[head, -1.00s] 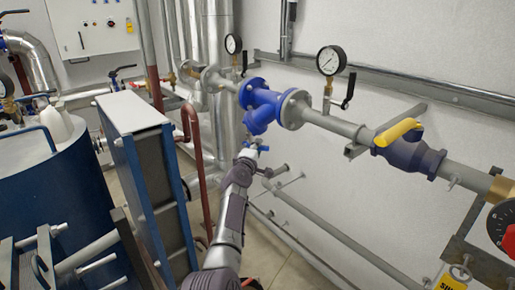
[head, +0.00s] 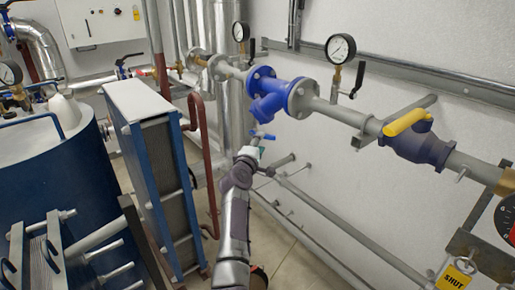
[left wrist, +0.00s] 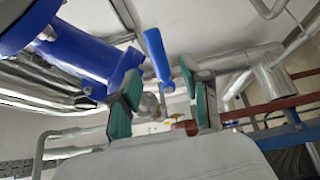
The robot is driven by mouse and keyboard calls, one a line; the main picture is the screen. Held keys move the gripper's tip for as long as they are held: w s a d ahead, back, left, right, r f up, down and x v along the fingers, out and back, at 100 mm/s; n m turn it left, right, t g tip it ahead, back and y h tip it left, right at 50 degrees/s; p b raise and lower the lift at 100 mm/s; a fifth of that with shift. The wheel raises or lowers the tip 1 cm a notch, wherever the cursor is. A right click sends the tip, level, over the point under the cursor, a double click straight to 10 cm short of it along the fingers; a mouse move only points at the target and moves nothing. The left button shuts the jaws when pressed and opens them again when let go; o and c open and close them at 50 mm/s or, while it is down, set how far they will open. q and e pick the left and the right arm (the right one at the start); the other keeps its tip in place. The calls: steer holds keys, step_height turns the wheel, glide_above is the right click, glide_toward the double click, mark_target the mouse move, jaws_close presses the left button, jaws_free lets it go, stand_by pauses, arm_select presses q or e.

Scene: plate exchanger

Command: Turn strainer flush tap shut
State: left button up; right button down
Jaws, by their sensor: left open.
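The blue strainer (head: 268,106) sits in the grey pipe along the wall. Its flush tap has a small blue lever handle (head: 263,136) below the strainer body. My left gripper (head: 252,148) is just below this handle. In the left wrist view the strainer body (left wrist: 85,55) fills the upper left. The blue tap handle (left wrist: 157,55) points up and lies between the lines of the two green-padded fingers, towards their far ends. My left gripper (left wrist: 165,92) is open, with a gap between the fingers; I cannot tell whether either touches the handle. My right gripper is not in view.
A plate exchanger (head: 150,150) stands left of my arm, with a red-brown pipe (head: 205,160) close beside it. A yellow-handled valve (head: 408,122) and a pressure gauge (head: 340,48) are on the pipe to the right. Lower pipes (head: 330,220) run along the wall.

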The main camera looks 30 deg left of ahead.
arm_select(q)
steer(key=shift+s+d, duration=0.25)
steer(key=shift+s, duration=1.05)
steer(key=shift+f, duration=0.1)
